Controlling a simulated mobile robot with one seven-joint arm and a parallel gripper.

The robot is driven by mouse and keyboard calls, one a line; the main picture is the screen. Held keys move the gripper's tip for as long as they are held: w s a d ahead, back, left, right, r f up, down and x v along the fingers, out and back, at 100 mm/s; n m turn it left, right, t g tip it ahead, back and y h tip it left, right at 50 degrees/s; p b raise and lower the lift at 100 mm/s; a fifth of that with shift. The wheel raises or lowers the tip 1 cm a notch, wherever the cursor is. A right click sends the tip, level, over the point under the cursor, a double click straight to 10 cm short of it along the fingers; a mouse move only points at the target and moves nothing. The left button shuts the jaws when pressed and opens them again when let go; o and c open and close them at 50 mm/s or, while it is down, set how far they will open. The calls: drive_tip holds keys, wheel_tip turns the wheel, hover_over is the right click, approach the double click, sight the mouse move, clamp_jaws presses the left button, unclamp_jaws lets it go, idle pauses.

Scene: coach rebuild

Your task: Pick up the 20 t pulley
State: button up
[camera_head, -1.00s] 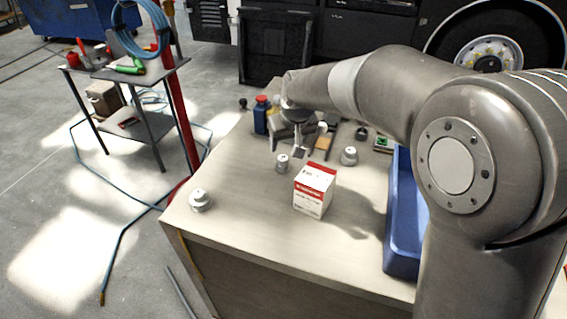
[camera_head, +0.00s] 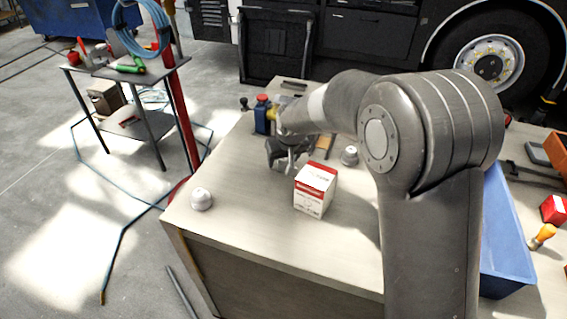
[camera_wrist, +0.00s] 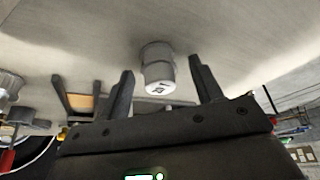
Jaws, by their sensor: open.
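A small silver-grey pulley (camera_wrist: 157,70) with a white marked end face shows in the wrist view, between the two finger tips. The marking is too small to read surely. My gripper (camera_wrist: 160,66) is open, with a finger on either side of this pulley and gaps visible. In the head view my gripper (camera_head: 285,163) is low over the table and hides that pulley. Two similar pulleys stand apart: one near the left table corner (camera_head: 201,199), one right of the gripper (camera_head: 349,155). Their tooth counts cannot be read.
A red and white box (camera_head: 315,189) stands on the table close in front of my gripper. A blue bottle with a red cap (camera_head: 262,115) is behind it. A blue bin (camera_head: 503,235) lies to the right.

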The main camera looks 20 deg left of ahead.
drive_tip(key=c, duration=1.1)
drive_tip(key=shift+r, duration=0.15)
